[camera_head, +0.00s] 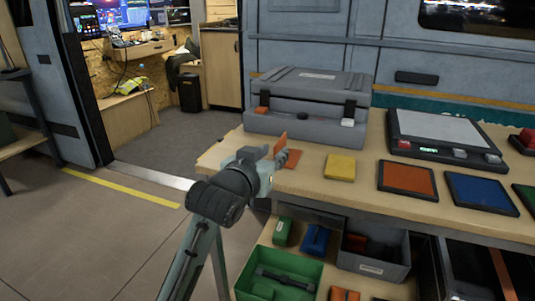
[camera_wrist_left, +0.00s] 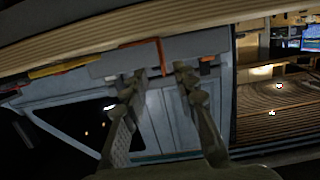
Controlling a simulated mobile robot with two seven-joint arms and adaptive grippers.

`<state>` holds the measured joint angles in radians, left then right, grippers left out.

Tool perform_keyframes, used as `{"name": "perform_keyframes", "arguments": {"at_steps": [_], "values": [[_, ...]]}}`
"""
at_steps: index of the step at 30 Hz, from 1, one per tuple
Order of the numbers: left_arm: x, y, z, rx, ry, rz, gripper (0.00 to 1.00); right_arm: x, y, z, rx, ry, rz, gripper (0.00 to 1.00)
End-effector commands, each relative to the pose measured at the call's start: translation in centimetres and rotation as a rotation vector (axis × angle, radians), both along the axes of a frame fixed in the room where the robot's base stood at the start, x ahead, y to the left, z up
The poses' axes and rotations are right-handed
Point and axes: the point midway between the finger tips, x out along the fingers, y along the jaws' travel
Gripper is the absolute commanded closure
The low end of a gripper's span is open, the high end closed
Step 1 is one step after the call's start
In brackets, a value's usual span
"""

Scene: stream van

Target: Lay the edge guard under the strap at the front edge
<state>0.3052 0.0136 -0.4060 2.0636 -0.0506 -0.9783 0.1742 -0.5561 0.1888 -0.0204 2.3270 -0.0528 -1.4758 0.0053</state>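An orange L-shaped piece, which looks like the edge guard (camera_head: 291,158), is on the bench in front of the grey case (camera_head: 318,126). One leg lies flat and the other stands up; both legs show in the left wrist view (camera_wrist_left: 161,57). My left gripper (camera_head: 267,155) is at this piece, near the left end of the bench. In the left wrist view its fingers (camera_wrist_left: 160,72) are apart, one on each side of the upright leg, with gaps visible. I cannot make out a strap clearly. My right gripper is not in view.
A yellow block (camera_head: 341,167) lies to the right on the bench (camera_head: 320,190). Farther right are an orange pad (camera_head: 408,179), a blue pad (camera_head: 481,193) and a scale (camera_head: 440,130). Below are a green tray (camera_head: 245,284) and a grey bin (camera_head: 374,264). Open floor lies left.

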Motion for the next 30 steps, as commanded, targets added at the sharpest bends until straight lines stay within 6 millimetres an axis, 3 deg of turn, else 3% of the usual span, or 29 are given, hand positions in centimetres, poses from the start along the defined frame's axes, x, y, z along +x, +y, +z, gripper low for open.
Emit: {"name": "perform_keyframes", "arguments": {"at_steps": [15, 25, 30], "values": [[6.2, -1.5, -1.7, 0.002, -0.001, 0.001, 0.72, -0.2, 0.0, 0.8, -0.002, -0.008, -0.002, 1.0], [7.1, -1.8, -1.9, 0.003, -0.002, 0.0, 0.72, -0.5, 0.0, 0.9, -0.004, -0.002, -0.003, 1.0], [7.1, -1.7, -1.9, 0.003, -0.001, 0.0, 0.9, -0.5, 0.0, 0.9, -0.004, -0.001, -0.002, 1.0]]}}
